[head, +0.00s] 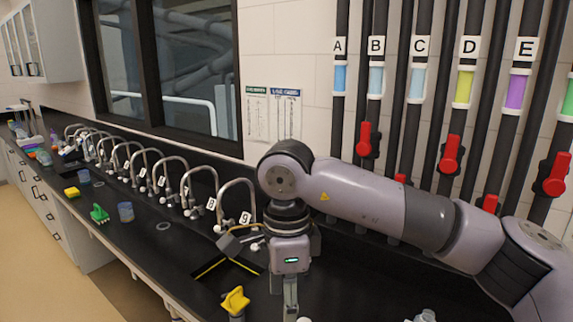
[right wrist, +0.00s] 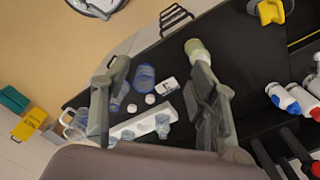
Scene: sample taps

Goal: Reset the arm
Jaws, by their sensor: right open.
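My right arm comes in from the right in the head view and bends down over the black counter (head: 150,232). Its gripper (head: 290,300) points down near the front edge of the picture, and its tips are cut off or hard to see there. In the right wrist view the two fingers of the gripper (right wrist: 157,62) stand wide apart with nothing held between them. Below and beyond them are clear bottles (right wrist: 143,76), small white caps (right wrist: 150,98) and a white rack (right wrist: 140,126) on the counter. My left gripper is in neither view.
A row of curved taps (head: 233,187) lines the back of the counter. Pipes with red valve handles (head: 450,153) and lettered labels stand on the wall at right. A yellow valve-like piece (head: 236,300) is left of the gripper. A green brush (head: 99,213) lies farther left.

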